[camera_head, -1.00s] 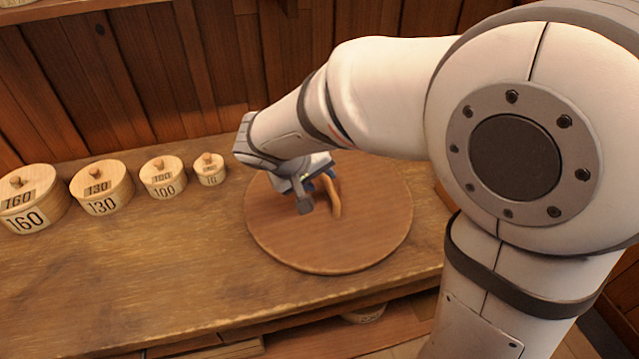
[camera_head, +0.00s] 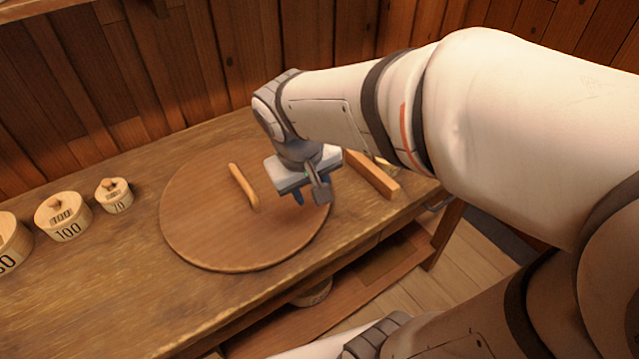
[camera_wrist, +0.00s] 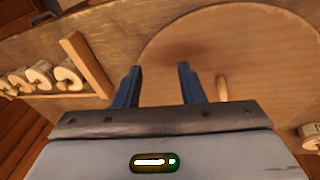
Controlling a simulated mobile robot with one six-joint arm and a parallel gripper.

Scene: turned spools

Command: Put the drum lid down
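The drum lid (camera_head: 205,215) is a large round brown wooden disc with a bar handle (camera_head: 241,187) on top. It lies flat on the workbench, as far as I can tell. My gripper (camera_head: 310,192) is over the right part of the lid, to the right of the handle and apart from it. In the wrist view my gripper (camera_wrist: 158,78) shows two blue fingers spread apart with nothing between them. The lid (camera_wrist: 255,55) is behind and right of the fingers there, and its handle (camera_wrist: 222,88) stands just right of the right finger.
A wooden bar (camera_head: 372,175) lies right of the lid. The wrist view shows several pale curved pieces (camera_wrist: 40,75) beside a wooden bar (camera_wrist: 88,65).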

